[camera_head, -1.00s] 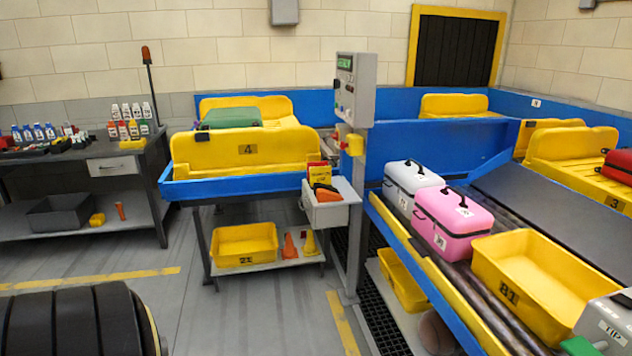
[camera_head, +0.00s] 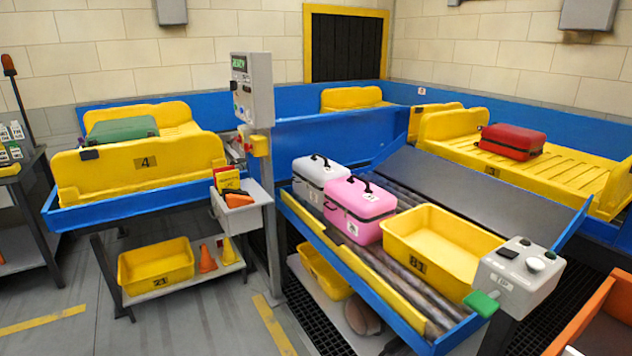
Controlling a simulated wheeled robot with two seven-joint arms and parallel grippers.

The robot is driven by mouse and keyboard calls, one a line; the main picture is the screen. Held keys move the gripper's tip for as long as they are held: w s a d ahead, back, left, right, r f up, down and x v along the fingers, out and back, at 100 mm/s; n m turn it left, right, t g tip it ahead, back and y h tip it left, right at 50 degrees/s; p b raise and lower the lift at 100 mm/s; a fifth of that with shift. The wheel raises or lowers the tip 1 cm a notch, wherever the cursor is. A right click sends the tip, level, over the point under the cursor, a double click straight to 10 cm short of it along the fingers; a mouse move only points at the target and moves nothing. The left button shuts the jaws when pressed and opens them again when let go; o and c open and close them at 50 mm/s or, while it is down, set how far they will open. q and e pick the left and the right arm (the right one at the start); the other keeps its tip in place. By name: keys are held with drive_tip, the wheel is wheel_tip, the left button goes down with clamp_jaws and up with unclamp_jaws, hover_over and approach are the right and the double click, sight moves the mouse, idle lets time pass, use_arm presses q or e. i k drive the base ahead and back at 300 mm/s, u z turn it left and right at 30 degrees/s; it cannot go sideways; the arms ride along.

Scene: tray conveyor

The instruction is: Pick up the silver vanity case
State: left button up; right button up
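The silver vanity case (camera_head: 312,175) stands upright on the roller conveyor, at its far left end. It is pale grey with a dark handle on top and a dark seam. A pink vanity case (camera_head: 372,207) stands right beside it, nearer to me, and hides part of its right side. Neither of my grippers shows in the head view.
A yellow tray (camera_head: 428,268) sits on the rollers right of the pink case. A grey control box (camera_head: 518,275) with a green paddle stands at the conveyor's near right end. A post with a panel (camera_head: 252,90) rises left of the silver case. Grey floor is open at lower left.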

sight(310, 174)
drive_tip(key=u, duration=0.35)
drive_tip(key=i, duration=1)
drive_tip(key=u, duration=0.3)
drive_tip(key=i, duration=1.7)
drive_tip(key=z, duration=0.35)
